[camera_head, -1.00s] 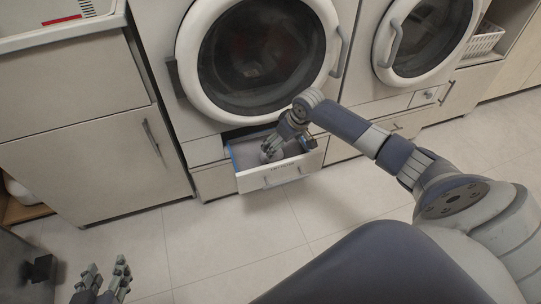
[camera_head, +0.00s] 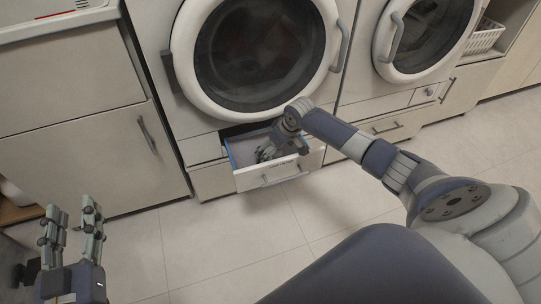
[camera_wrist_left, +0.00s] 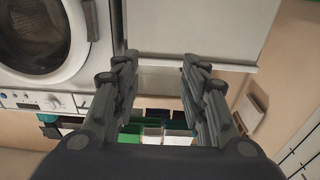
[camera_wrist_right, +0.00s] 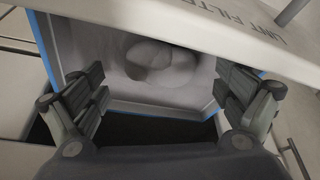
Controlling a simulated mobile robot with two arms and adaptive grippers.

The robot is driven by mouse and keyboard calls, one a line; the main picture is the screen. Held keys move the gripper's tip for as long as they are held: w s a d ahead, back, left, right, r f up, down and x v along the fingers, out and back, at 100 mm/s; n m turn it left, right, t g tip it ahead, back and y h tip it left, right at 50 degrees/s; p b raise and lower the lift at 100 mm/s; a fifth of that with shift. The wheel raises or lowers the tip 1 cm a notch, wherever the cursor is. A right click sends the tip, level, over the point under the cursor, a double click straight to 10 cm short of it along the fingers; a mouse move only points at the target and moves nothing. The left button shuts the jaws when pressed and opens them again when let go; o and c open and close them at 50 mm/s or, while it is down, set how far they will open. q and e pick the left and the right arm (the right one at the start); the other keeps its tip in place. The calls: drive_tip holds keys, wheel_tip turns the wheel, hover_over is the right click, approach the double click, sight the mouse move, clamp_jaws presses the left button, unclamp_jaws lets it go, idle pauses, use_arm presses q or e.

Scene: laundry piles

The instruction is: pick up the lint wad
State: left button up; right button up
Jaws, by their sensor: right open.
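The lint wad (camera_wrist_right: 150,58) is a pale grey rounded lump on the grey floor of the open lint filter drawer (camera_head: 275,176). In the right wrist view the drawer's front (camera_wrist_right: 190,22) reads "LINT FILTER" and its rim is blue. My right gripper (camera_wrist_right: 160,82) is open, its fingers spread to either side below the wad in that view and not closed on it. In the head view the right gripper (camera_head: 268,152) reaches over the drawer and mostly hides the wad. My left gripper (camera_head: 69,210) is open and empty above the floor at lower left.
A washer with a round door (camera_head: 262,50) stands above the drawer, with a second machine (camera_head: 425,35) to its right. A cabinet (camera_head: 90,165) stands to the left. The tiled floor (camera_head: 220,240) in front is clear. A white basket (camera_head: 487,37) sits at upper right.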

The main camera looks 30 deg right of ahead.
drive_tip(key=b+x, duration=0.1)
drive_tip(key=x, duration=0.1)
drive_tip(key=shift+w+a+f, duration=0.1)
drive_tip(key=shift+f, duration=0.3)
use_arm(q)
wheel_tip(320, 180, up, 7)
drive_tip(key=s+t+h, duration=0.1)
drive_tip(key=t, duration=0.3)
drive_tip(key=shift+s+d+r, duration=0.2)
drive_tip(key=shift+s+d, duration=0.1)
drive_tip(key=shift+s, duration=0.05)
use_arm(e)
drive_tip(key=c, duration=0.8)
